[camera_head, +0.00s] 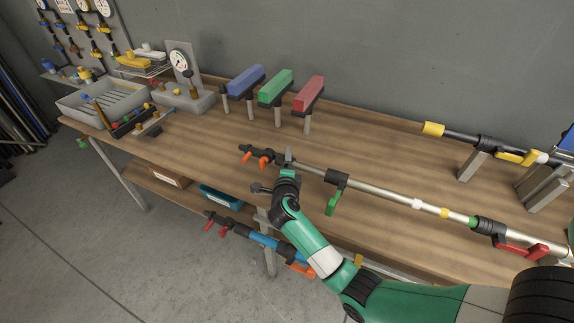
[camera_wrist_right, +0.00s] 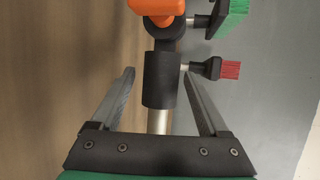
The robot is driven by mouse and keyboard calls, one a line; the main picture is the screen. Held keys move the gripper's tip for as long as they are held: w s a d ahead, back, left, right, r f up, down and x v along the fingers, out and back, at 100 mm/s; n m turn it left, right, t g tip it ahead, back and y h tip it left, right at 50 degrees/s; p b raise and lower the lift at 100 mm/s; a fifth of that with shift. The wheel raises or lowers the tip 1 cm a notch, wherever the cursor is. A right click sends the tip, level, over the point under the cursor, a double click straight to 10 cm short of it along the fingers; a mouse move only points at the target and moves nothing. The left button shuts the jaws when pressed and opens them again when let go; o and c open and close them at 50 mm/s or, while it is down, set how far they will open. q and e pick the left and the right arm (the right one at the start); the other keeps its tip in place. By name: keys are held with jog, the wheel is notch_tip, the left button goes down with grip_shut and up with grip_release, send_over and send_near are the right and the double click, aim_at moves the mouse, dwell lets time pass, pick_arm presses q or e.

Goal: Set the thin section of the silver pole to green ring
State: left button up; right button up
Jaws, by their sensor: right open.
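The silver pole (camera_head: 385,193) lies along the front of the workbench, with orange-tipped black fittings (camera_head: 258,157) at its left end. It has a black collar with a green lever (camera_head: 333,200); further right are a white band, a yellow band (camera_head: 444,212) and a green ring (camera_head: 473,221). The green ring sits beside a black collar with a red lever (camera_head: 520,247). My right gripper (camera_head: 285,164) is open at the pole's left part. In the right wrist view its fingers flank a black sleeve (camera_wrist_right: 160,80), with silver tube below. Contact is unclear. My left gripper is not in view.
Blue, green and red blocks (camera_head: 309,93) stand on posts behind the pole. Another pole (camera_head: 460,136) rests on a support at back right. A blue pole (camera_head: 263,240) lies below the front edge. Grey trays (camera_head: 88,112) and a gauge fill the left end.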

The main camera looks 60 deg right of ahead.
jog(key=shift+c, duration=0.2)
grip_shut()
dwell(1.1)
